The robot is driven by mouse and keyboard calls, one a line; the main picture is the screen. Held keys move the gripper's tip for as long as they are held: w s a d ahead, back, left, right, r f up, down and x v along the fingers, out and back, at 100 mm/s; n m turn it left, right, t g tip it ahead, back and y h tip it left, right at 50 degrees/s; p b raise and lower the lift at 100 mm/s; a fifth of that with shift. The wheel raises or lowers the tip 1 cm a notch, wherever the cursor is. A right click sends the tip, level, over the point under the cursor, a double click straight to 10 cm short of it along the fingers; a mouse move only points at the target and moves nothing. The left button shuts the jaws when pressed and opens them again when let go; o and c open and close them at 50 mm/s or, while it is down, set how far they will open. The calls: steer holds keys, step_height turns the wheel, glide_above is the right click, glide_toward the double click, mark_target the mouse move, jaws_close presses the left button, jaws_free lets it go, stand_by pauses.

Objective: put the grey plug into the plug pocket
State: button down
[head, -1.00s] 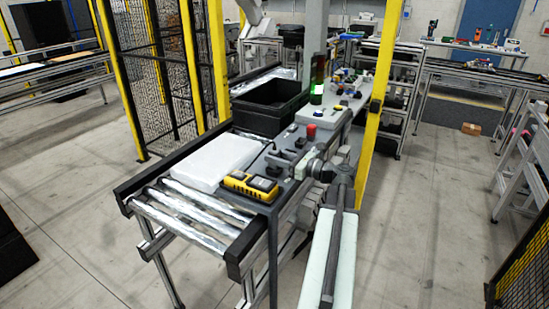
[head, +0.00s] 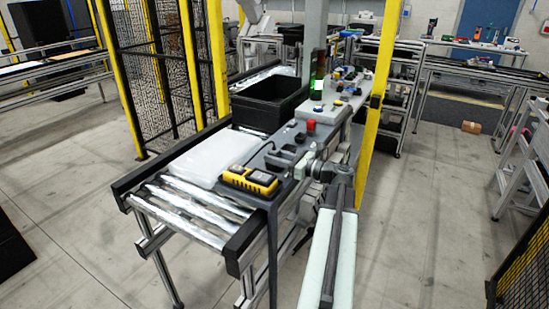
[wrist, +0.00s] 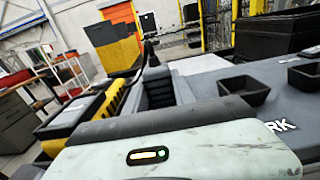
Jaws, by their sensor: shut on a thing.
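My gripper (head: 302,160) is over the right edge of the dark grey fixture bench (head: 268,193). In the wrist view its pale casing with a small light fills the bottom, and its dark jaws (wrist: 158,88) stand beyond it. They are shut on the grey plug (wrist: 200,64), which shows only in part; a black cable rises beside it. A dark square pocket (wrist: 243,91) lies right of the jaws, with another pocket (wrist: 306,76) further right. I cannot tell which is the plug pocket, nor whether the plug touches the bench.
A yellow and black device (head: 249,180) lies close left of the jaws. A white slab (head: 212,160) rests on the roller conveyor. A red button (head: 311,126) and a black crate (head: 268,112) stand behind. A yellow post (head: 381,85) rises at right.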

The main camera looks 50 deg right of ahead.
steer(key=c, duration=1)
jaws_free()
steer(key=shift+o, duration=0.2)
steer(key=shift+s, duration=0.1)
steer(key=v, duration=0.7)
steer(key=shift+s+d, duration=0.1)
steer(key=shift+s, duration=0.25)
